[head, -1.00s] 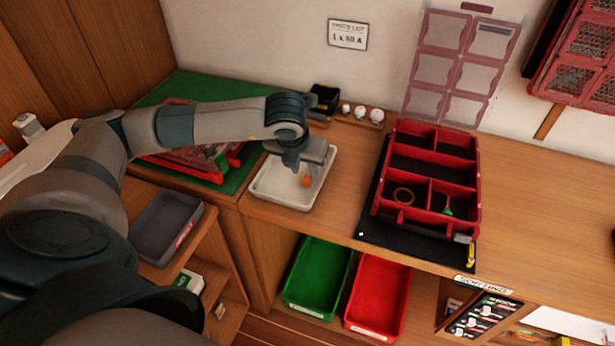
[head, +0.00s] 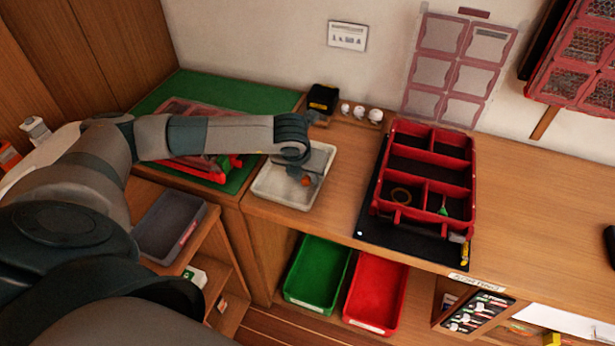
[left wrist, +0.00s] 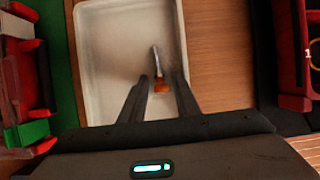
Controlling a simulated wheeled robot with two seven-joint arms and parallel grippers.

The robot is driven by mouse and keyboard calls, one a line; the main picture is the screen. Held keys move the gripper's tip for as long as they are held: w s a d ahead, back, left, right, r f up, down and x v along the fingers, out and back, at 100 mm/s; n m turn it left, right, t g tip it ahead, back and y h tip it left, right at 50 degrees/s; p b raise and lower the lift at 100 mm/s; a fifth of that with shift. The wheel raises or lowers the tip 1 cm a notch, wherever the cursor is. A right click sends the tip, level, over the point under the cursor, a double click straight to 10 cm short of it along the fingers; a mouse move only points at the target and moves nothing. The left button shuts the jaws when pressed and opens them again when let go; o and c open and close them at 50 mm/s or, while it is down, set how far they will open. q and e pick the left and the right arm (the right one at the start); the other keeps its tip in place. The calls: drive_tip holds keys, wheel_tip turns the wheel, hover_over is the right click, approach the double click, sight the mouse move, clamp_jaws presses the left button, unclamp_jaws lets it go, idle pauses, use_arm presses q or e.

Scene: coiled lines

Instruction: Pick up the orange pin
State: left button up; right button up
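The orange pin (left wrist: 160,84) has an orange end and a thin grey shaft, and it lies in the shallow white tray (left wrist: 98,62). In the head view, the orange end (head: 305,181) shows just below my left gripper, over the tray (head: 268,190). My left gripper (left wrist: 160,78) is open, with one dark finger on each side of the pin's orange end in the left wrist view. A gap shows between the fingers and the pin. The pin's shaft points away from the gripper. My right gripper is not in view.
A red divided organizer (head: 388,160) on a black mat stands right of the tray. A green mat (head: 225,88) with a red-framed case (head: 185,112) lies to the left. A black box (head: 322,97) and white knobs (head: 360,112) are behind. Green (head: 316,275) and red (head: 376,290) bins sit below.

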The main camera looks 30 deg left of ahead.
sight(308, 179)
use_arm(q)
clamp_jaws()
